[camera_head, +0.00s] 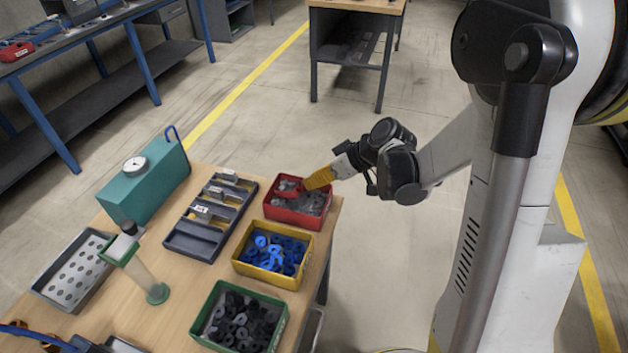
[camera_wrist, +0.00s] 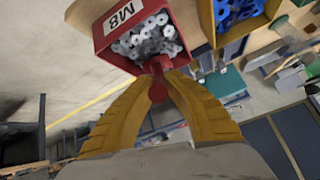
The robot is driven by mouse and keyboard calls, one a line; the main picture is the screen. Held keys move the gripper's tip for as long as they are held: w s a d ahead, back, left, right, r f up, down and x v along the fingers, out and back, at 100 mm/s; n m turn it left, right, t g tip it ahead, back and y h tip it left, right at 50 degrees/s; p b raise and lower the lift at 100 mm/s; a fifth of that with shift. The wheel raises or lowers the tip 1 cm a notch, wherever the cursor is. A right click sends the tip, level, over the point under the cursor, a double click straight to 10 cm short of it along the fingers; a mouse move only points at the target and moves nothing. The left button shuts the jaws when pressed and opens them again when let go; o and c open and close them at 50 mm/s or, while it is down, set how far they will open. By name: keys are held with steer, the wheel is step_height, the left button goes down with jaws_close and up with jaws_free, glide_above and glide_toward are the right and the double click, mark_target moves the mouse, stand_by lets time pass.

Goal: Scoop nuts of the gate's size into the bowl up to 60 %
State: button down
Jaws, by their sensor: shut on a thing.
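The red bin (camera_head: 300,220) at the back right of the table holds grey nuts. It also shows in the wrist view (camera_wrist: 187,18), with a white M8 label. My gripper (camera_head: 314,180) has yellow fingers and is at the bin's back edge. In the wrist view the fingers (camera_wrist: 162,80) are shut on a red scoop handle (camera_wrist: 158,68). In the head view a small red scoop (camera_head: 288,193) with grey nuts in it shows over the bin. I cannot tell whether it touches the nuts below. I cannot make out the bowl or gate with certainty.
A yellow bin (camera_head: 262,274) of blue pieces and a green bin (camera_head: 226,349) of black pieces stand in front. A dark compartment tray (camera_head: 187,247), teal box with dial (camera_head: 150,192), clear green-ended tube (camera_head: 140,274) and perforated tray (camera_head: 76,275) stand left.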

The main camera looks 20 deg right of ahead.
step_height(320, 180, up, 2)
steer(key=shift+r+p, duration=0.2)
steer(key=shift+p, duration=0.6)
steer(key=shift+t+y, duration=0.5)
steer(key=shift+t, duration=0.1)
steer(key=shift+s+d+r, duration=0.2)
steer(key=shift+r, duration=0.8)
steer(key=shift+s+d+r, duration=0.15)
steer(key=shift+r, duration=0.85)
steer(key=shift+p, duration=0.3)
